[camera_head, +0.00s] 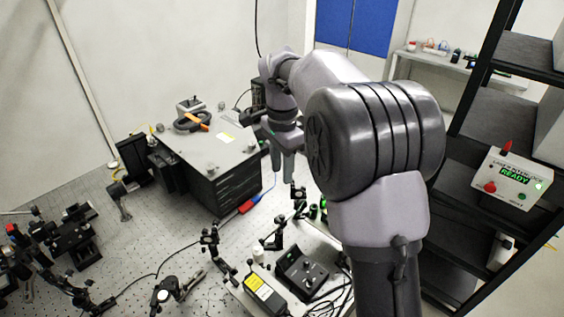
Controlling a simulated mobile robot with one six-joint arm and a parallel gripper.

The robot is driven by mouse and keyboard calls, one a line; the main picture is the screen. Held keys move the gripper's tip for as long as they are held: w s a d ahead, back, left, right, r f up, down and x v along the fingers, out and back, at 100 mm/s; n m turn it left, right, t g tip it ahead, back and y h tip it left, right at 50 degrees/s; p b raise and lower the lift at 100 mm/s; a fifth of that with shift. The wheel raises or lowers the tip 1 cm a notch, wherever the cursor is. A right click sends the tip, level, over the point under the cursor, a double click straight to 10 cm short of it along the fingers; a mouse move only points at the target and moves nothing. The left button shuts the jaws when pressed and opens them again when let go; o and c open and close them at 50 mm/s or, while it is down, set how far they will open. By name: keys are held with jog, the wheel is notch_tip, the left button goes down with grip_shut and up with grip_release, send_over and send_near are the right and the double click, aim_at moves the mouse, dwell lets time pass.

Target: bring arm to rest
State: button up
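My arm rises from the bottom right, bends in the middle of the picture and reaches away toward the back. My gripper (283,165) hangs from its far end and points down. It is beside the right side of a dark box-shaped instrument (212,165) with a light grey top. The fingers are small and dark here, so I cannot tell whether they are open or shut. I see nothing clearly held in them. My own arm hides part of the bench behind it.
A perforated optical bench (150,255) carries several mounts. A black-and-yellow box (265,293) and a dark device (300,272) sit at the front.

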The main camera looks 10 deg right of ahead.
jog(key=shift+r, duration=0.15)
jog(key=s+a+f+n+t+y+b, duration=0.1)
jog(key=s+n+t+b, duration=0.15)
jog(key=s+b, duration=0.4)
jog(key=s+a+n+t+b, duration=0.1)
jog(key=s+n+b, duration=0.25)
jog(key=s, duration=0.65)
jog(key=s+a+f+n+t+y+b, duration=0.1)
jog(key=s+f+b, duration=0.4)
jog(key=s+f, duration=0.5)
jog(key=s+a+n+t, duration=0.1)
jog(key=s+n, duration=0.1)
jog(key=shift+s+n+b, duration=0.25)
jog(key=shift+n+b, duration=0.05)
jog(key=shift+n, duration=0.1)
jog(key=shift+c, duration=0.5)
